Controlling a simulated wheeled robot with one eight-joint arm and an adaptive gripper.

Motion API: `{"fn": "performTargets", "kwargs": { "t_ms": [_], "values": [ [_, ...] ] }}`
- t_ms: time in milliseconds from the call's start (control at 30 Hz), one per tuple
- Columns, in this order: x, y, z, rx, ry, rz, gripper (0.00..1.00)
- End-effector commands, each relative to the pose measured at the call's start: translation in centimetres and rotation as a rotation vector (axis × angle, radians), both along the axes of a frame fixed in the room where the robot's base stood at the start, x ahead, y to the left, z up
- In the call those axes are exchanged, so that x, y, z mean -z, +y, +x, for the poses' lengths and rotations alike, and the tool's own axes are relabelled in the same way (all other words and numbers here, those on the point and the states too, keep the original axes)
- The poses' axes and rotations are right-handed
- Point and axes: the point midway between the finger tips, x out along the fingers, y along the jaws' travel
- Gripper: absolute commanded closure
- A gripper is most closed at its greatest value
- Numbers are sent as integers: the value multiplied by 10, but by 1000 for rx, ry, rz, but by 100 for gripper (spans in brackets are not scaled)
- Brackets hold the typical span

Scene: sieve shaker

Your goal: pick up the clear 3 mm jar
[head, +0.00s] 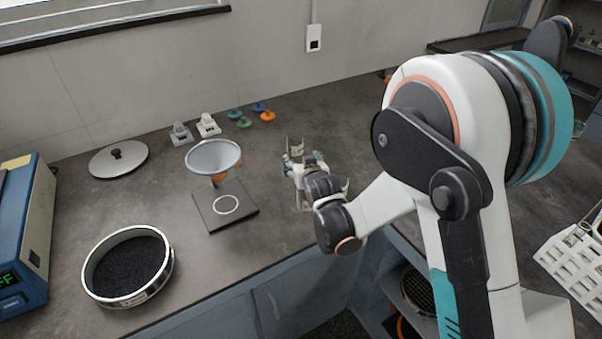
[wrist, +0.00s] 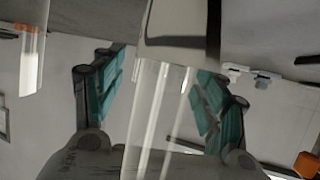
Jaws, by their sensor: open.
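A clear jar (wrist: 162,100) stands large in the middle of the wrist view, between the teal-padded fingers of my gripper (wrist: 158,82). It overlaps part of the right finger. The fingers are apart, and I cannot tell whether either touches it. A second clear jar (wrist: 30,55) with pale contents is at the left edge of the wrist view. No size label is readable, so I cannot confirm which is the 3 mm jar. In the head view my gripper (head: 306,166) is low over the bench among small clear jars, largely hidden by my wrist.
A funnel stand (head: 237,205) is left of my gripper. Further left are a sieve with dark grains (head: 163,275), a round lid (head: 117,158) and a blue device (head: 35,240). Small coloured pieces (head: 267,116) lie behind. A white rack (head: 575,255) is at the right. Bare bench lies between the sieve and stand.

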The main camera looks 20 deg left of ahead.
Motion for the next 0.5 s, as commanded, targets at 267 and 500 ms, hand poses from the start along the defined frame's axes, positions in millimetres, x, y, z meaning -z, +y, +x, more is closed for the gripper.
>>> {"fn": "performTargets", "kwargs": {
  "t_ms": [267,500],
  "values": [
    [0,1,1,0,0,0,38],
    [0,1,1,0,0,0,81]
  ]
}}
